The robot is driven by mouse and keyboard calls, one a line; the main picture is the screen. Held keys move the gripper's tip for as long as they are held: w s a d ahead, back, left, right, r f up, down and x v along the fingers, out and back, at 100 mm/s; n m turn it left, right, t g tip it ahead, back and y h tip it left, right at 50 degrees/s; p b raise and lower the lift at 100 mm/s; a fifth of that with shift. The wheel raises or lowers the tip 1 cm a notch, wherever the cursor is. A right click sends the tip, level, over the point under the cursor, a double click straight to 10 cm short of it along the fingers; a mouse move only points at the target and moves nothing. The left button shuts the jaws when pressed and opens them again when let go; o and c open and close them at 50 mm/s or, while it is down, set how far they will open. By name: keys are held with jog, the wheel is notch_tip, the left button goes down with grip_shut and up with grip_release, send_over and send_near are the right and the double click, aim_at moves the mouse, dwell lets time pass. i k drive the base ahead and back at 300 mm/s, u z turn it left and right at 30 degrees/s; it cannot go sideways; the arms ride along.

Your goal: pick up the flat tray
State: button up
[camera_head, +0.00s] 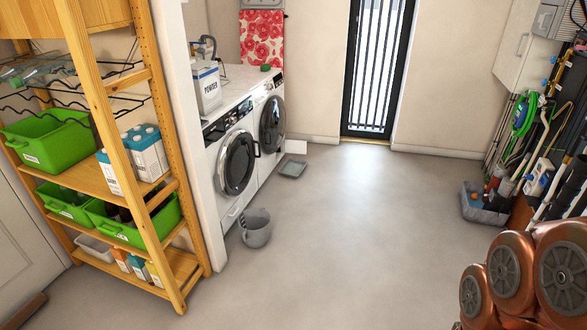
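A flat grey tray (293,169) lies on the floor in the head view, just right of the front-loading washing machines. It looks shallow and is small at this distance. A small white box-like thing (296,147) is on the floor just behind it, close to the wall. My gripper is not in the picture. Copper-coloured links of my arm fill the lower right corner, far from the tray.
A grey bucket (256,228) stands before the nearer washing machine (233,163). A wooden shelf (165,240) with green bins stands at left. A grey crate (485,203) and long-handled tools line the right wall. The middle floor (360,230) is clear.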

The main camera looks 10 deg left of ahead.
aim_at(292, 167)
jog(key=z, duration=0.25)
jog(key=k, duration=0.3)
jog(key=z, duration=0.65)
jog(key=i, duration=1.85)
jog(key=u, duration=0.4)
jog(key=i, duration=1.7)
jog(key=u, duration=0.6)
jog(key=i, duration=1.75)
jog(key=u, duration=1.65)
jog(key=i, duration=1)
jog(key=u, duration=1.15)
jog(key=i, duration=0.45)
jog(key=u, duration=0.3)
